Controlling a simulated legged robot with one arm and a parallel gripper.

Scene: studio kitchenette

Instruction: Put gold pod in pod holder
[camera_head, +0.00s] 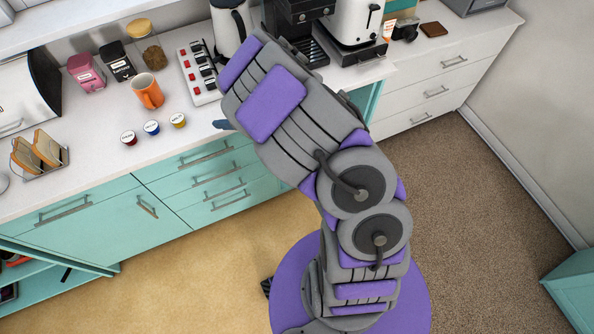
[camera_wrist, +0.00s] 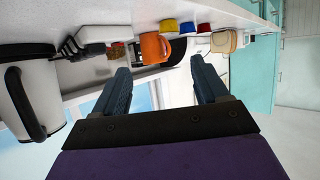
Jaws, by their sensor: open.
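The gold pod (camera_head: 178,121) stands on the white counter near its front edge, at the right end of a row with a blue pod (camera_head: 152,128) and a red pod (camera_head: 128,138). The gold pod also shows at the top of the wrist view (camera_wrist: 170,25). A white rack (camera_head: 206,94) with red and dark pieces in rows lies behind it; it may be the pod holder, but I cannot tell for sure. My gripper (camera_wrist: 160,70) is open and empty, apart from the pods. In the head view my arm hides most of it; a blue-grey fingertip shows right of the gold pod.
An orange mug (camera_head: 148,92) stands behind the pods. A kettle (camera_head: 230,28) and a coffee machine (camera_head: 298,22) stand at the back, partly behind my arm. A toast rack (camera_head: 42,160) is at the left. The counter in front of the mug holds only the pods.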

